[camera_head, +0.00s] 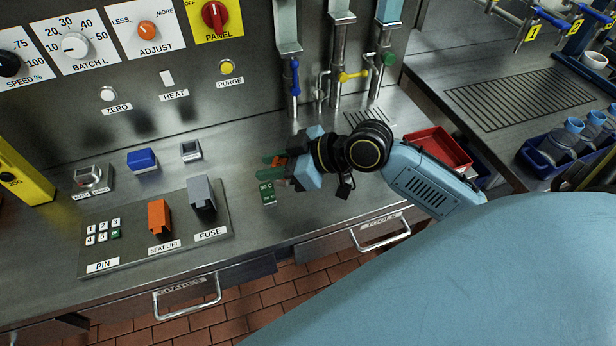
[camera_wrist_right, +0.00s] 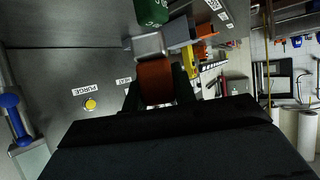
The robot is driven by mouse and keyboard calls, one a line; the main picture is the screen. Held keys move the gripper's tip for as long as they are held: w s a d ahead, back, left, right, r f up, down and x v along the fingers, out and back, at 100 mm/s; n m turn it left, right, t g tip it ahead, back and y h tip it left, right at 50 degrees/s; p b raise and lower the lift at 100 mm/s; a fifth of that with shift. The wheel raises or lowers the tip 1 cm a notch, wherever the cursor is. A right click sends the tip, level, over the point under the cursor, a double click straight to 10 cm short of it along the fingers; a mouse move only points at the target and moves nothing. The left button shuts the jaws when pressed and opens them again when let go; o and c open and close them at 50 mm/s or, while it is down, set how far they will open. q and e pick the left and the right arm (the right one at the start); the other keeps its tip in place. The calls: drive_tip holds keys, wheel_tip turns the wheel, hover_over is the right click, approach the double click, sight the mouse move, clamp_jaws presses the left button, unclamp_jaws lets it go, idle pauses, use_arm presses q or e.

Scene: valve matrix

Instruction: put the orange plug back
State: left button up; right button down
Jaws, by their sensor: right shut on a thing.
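My right gripper (camera_head: 276,168) is shut on the orange plug (camera_head: 279,161), holding it above the steel counter at the middle. Its fingers hide most of the plug in the head view. In the right wrist view the orange plug (camera_wrist_right: 155,82) sits between the dark fingers, with a grey block (camera_wrist_right: 148,46) at its far end. I cannot tell whether that block belongs to the plug. A small grey socket-like box (camera_head: 190,150) stands on the counter to the left of the gripper, apart from it. A blue plug-like block (camera_head: 142,160) is left of that box. My left gripper is not in view.
An orange seat-lift lever (camera_head: 159,218) and grey fuse lever (camera_head: 201,196) rise at the lower left. Pipes with valves (camera_head: 340,76) stand behind the gripper. A red tray (camera_head: 438,148) is to the right.

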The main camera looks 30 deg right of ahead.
drive_tip(key=d+r+n+g+y, duration=0.1)
drive_tip(key=d+r+n, duration=0.1)
drive_tip(key=d, duration=0.4)
wheel_tip(320, 180, down, 10)
drive_tip(key=shift+a+f, duration=0.1)
drive_tip(key=c, duration=1.1)
unclamp_jaws()
